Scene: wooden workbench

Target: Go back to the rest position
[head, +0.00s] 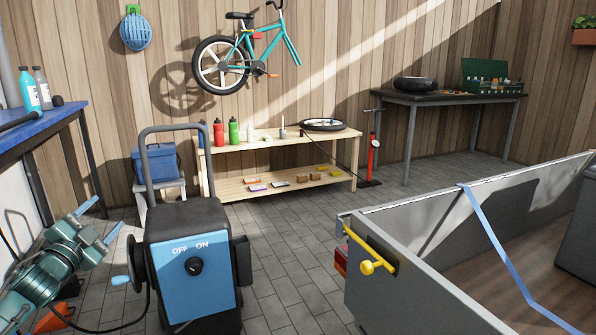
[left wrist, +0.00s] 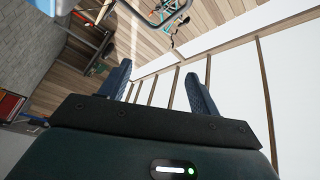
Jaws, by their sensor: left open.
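My left gripper (head: 102,219) is at the lower left of the head view, with its two light blue fingers spread apart and nothing between them. It is just left of the blue and black machine with the OFF/ON knob (head: 194,266), apart from it as far as I can tell. In the left wrist view the gripper's two dark fingers (left wrist: 157,85) stand apart and empty, with planks and pale panels behind. My right gripper is in neither view.
A trailer with grey walls (head: 430,293) and a yellow handle fills the lower right. A blue-topped bench (head: 62,116) is at the left. A wooden bench (head: 270,195) with bottles and a dark table (head: 450,97) stand at the back.

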